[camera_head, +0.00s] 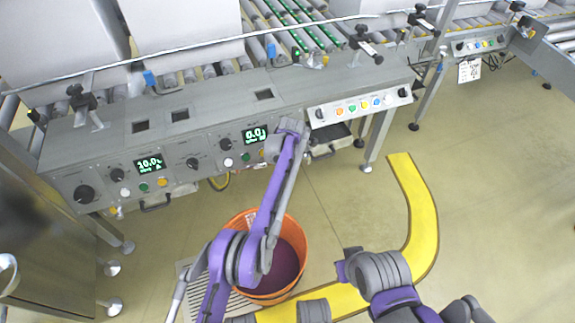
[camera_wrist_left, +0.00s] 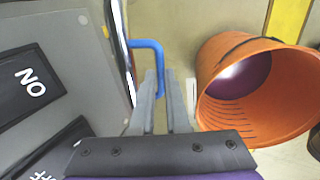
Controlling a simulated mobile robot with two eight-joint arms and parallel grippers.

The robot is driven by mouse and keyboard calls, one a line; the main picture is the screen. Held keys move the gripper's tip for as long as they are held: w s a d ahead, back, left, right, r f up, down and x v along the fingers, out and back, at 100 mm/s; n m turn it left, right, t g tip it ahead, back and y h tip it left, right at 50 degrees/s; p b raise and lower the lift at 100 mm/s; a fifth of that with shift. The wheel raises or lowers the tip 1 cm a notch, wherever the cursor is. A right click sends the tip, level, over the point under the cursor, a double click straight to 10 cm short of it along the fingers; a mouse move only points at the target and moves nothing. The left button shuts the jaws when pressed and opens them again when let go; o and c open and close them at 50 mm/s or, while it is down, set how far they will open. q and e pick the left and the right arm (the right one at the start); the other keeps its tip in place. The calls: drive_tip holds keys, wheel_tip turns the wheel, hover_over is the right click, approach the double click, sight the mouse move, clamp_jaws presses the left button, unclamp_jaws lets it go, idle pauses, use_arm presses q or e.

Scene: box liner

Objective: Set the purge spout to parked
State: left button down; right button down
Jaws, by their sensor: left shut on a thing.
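My left gripper (camera_wrist_left: 166,80) is shut on a bent blue handle (camera_wrist_left: 146,43) in the left wrist view. The handle joins a shiny metal tube (camera_wrist_left: 121,45) on the machine's side, which seems to be the purge spout; its full shape and position are hidden. In the head view my left gripper (camera_head: 291,128) is against the front of the machine, beside the right green display, and covers the handle. My right arm shows at the lower right of the head view, but its gripper does not show.
An orange bucket (camera_wrist_left: 222,100) with dark purple contents stands on the floor below the left arm, also in the head view (camera_head: 300,235). The grey machine panel (camera_head: 105,150) carries knobs and displays. A yellow floor strip (camera_head: 415,205) curves at right; the floor there is clear.

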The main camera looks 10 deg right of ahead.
use_arm(q)
drive_tip(key=c, duration=0.9)
unclamp_jaws()
drive_tip(key=shift+r, duration=0.15)
drive_tip(key=r+p, duration=0.1)
drive_tip(key=r, duration=0.2)
drive_tip(key=s+r+p, duration=0.1)
drive_tip(key=r, duration=0.3)
drive_tip(key=r+p, duration=0.1)
drive_tip(key=r, duration=0.2)
drive_tip(key=shift+s+r, duration=0.25)
drive_tip(key=shift+s, duration=0.1)
